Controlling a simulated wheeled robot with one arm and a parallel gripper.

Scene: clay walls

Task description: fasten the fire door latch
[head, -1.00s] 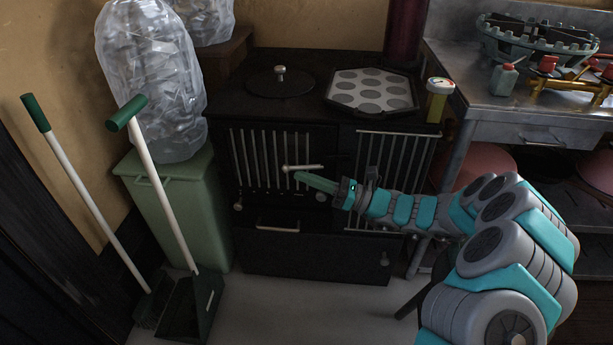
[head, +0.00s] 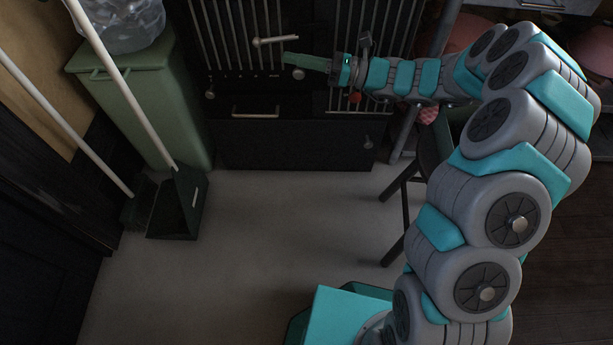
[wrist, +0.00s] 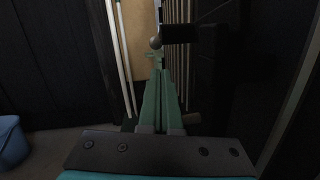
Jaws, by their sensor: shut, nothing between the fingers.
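The fire door (head: 232,40) is a dark stove door with pale vertical bars, upright in the head view. Its latch (head: 276,41) looks like a short pale lever, lying nearly level with a knob at its left end. My gripper (head: 286,58) is shut and empty, its green fingers pointing left just below the lever. I cannot tell whether they touch it. In the wrist view my gripper (wrist: 156,60) reaches along the stove front, with a round knob (wrist: 155,42) just beyond its tips. Whether the door sits flush is unclear.
A lower drawer handle (head: 256,112) and a small round knob (head: 210,94) stick out of the stove front. A green bin (head: 150,110) and a dustpan (head: 178,205) with a long handle stand left. A dark stool (head: 405,200) is right of clear floor.

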